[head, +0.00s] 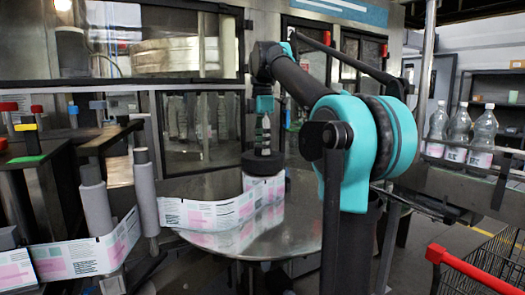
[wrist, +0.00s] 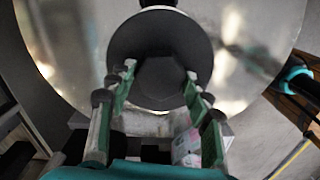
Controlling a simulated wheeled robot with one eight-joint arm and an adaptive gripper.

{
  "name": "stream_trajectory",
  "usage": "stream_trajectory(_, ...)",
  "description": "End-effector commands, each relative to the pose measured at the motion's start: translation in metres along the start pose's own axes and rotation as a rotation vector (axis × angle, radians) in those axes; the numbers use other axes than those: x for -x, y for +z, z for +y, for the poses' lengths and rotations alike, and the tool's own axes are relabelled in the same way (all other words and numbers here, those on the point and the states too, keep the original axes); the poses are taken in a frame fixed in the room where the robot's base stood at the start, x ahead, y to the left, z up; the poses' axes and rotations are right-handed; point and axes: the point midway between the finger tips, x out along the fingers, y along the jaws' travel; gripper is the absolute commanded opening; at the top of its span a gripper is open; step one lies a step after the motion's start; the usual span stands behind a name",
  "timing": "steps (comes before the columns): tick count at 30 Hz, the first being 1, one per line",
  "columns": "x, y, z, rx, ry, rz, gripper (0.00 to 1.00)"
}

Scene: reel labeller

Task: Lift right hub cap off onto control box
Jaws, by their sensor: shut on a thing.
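The right hub cap (head: 263,163) is a dark, round piece at the top of the white and pink label reel (head: 265,188), which stands on the round steel table. My gripper (head: 264,147) points down from above and is shut on the cap. In the wrist view the cap shows as a dark disc (wrist: 160,35), with the fingers of my gripper (wrist: 158,84) on both sides of it. I cannot tell whether the cap touches the reel or is slightly raised. A dark box (head: 42,180) with a green patch on top, at the far left, may be the control box.
The label web (head: 190,215) runs from the reel leftward past grey rollers (head: 97,205). The steel table (head: 285,235) has bare room around the reel. Bottles (head: 460,130) stand on a conveyor at right. A red-handled cart (head: 475,270) is at the lower right.

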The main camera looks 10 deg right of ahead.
Motion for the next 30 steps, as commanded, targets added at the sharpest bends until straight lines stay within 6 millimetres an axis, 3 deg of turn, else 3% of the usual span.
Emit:
stream_trajectory(15, 0.073, 0.000, 0.001, 0.000, 0.000, 0.000, 0.15)
stream_trajectory(21, 0.086, 0.000, 0.000, 0.000, 0.000, 0.000, 0.15)
stream_trajectory(30, 0.087, 0.000, 0.000, 0.000, 0.000, 0.000, 0.15)
